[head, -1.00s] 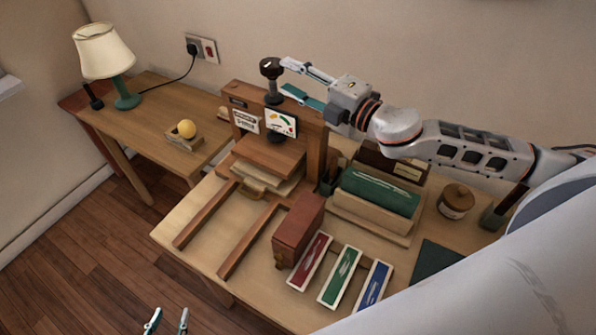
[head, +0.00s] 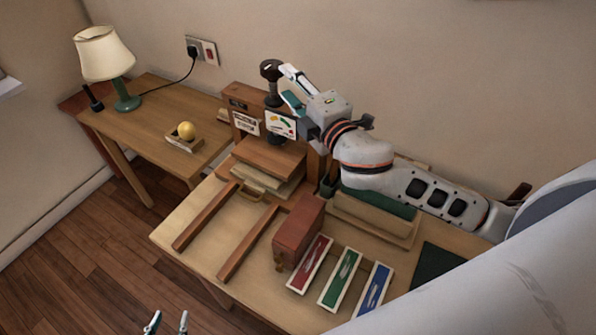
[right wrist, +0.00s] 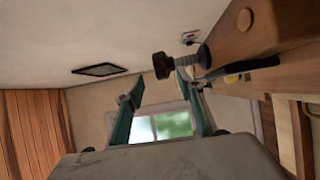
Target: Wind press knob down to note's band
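The press (head: 240,97) is a wooden frame at the back of the desk, with a dark round knob (head: 270,68) on an upright screw. Boards and papers lie stacked under it. A note (head: 281,124) with a coloured arc, and a white label (head: 246,121), are on its front. My right gripper (head: 287,84) is just right of the knob, fingers apart. In the right wrist view the knob (right wrist: 162,66) appears near the open fingertips (right wrist: 160,88), not clasped; contact is unclear. My left gripper (head: 167,322) is open and empty at the bottom edge, away from the desk.
A red-brown box (head: 298,230) and red, green and blue trays (head: 341,277) stand on the desk. Two wooden rails (head: 248,240) run forward from the press. My right arm covers part of a green item (head: 378,203). A lamp (head: 104,55) stands on the left table.

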